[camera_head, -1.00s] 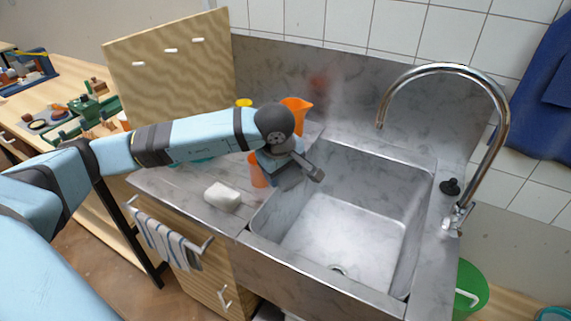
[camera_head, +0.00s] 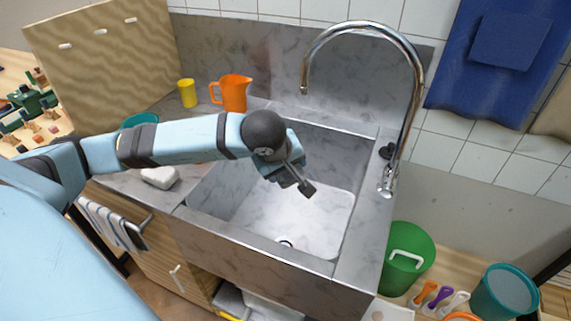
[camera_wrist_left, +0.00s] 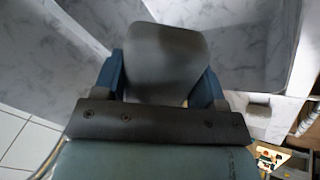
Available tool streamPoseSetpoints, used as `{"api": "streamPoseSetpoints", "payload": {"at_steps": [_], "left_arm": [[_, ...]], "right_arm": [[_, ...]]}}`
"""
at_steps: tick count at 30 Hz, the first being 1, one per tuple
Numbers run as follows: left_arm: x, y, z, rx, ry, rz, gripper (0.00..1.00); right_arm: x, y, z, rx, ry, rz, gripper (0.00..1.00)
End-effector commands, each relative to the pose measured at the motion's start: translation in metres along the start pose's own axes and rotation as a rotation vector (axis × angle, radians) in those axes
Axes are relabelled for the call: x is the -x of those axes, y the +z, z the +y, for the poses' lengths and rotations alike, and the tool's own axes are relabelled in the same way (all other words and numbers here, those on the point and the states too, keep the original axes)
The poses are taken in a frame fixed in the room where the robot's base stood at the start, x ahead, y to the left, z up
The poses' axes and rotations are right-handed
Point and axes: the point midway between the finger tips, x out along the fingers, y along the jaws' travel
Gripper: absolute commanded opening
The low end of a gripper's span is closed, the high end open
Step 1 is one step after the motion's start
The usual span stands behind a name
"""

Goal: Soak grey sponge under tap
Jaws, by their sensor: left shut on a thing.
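The grey sponge (camera_wrist_left: 165,62) fills the space between the two blue fingers of my left gripper in the left wrist view. My left gripper (camera_head: 288,178) is shut on it. In the head view the gripper hangs over the sink basin (camera_head: 255,205), and my wrist mostly hides the sponge. The chrome tap (camera_head: 415,90) stands at the right rim and arches left. Its spout end is above the back of the basin, higher than the gripper in the picture. No water shows at the spout. The tap's base and handle (camera_head: 387,182) are on the right rim. My right gripper is not in view.
A white block (camera_head: 160,177) lies on the left counter. An orange jug (camera_head: 234,93) and a yellow cup (camera_head: 187,93) stand behind my arm. A small black item (camera_head: 388,151) sits near the tap base. A green bucket (camera_head: 407,262) stands right of the sink.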

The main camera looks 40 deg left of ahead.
Motion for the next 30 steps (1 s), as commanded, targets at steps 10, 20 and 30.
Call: {"api": "streamPoseSetpoints", "payload": {"at_steps": [10, 20, 30], "left_arm": [[-0.020, -0.015, 0.019, 0.003, -0.001, -0.001, 0.46], [-0.041, -0.032, 0.038, 0.004, -0.001, -0.001, 0.46], [-0.063, -0.048, 0.058, 0.003, -0.001, -0.002, 0.46]], "right_arm": [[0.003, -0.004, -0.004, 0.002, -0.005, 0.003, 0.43], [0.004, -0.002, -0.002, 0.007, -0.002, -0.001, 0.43], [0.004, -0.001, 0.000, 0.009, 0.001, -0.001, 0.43]]}}
